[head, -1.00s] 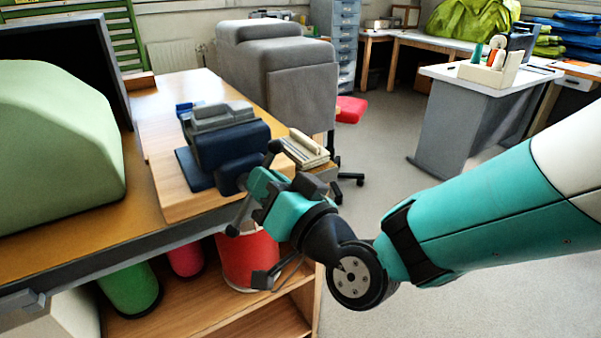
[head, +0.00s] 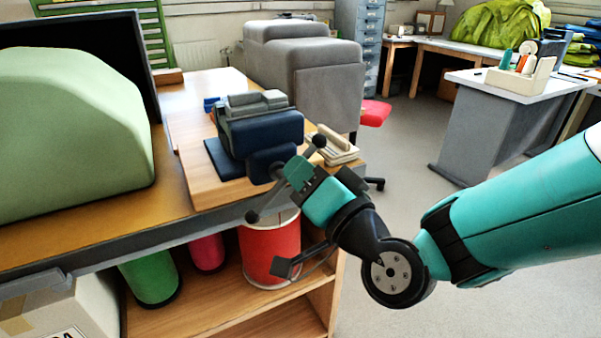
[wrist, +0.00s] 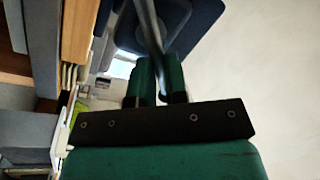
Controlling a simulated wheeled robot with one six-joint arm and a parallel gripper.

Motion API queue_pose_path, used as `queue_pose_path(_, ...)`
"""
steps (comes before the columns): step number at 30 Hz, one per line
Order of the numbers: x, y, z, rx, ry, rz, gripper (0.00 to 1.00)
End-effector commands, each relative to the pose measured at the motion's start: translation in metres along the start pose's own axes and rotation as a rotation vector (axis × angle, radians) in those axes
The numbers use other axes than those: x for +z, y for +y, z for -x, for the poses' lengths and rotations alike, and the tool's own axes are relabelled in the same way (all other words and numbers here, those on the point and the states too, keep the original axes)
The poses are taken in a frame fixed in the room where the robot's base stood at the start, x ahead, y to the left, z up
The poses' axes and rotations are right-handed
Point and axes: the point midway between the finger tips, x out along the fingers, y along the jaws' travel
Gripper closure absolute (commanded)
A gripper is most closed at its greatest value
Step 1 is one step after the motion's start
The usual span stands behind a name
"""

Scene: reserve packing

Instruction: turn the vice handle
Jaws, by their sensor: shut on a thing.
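The dark blue vice (head: 262,130) sits on a wooden board on the bench in the head view, with grey jaws on top. Its handle (head: 268,200) is a thin bar with a dark knob at each end. The bar slants from upper right to lower left at the vice's front. My gripper (head: 292,173) is shut on the handle between the two knobs. In the wrist view the grey bar of the handle (wrist: 148,28) runs down between the green fingers of my gripper (wrist: 159,82). The exact contact is partly hidden by the fingers.
A big green padded block (head: 75,140) stands left of the vice on the bench. A small beige item (head: 335,147) lies right of the vice. Red (head: 270,245) and green (head: 150,282) cylinders stand on the shelf below. Open floor (head: 400,150) lies to the right.

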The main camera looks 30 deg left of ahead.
Motion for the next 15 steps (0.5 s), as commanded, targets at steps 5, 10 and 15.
queue_pose_path(5, 0.0034, 0.0009, 0.0013, 0.004, -0.009, -0.002, 0.61)
queue_pose_path(10, 0.0026, 0.0003, 0.0006, 0.002, -0.007, -0.001, 0.61)
queue_pose_path(15, 0.0022, 0.0001, 0.0004, 0.001, -0.005, 0.000, 0.61)
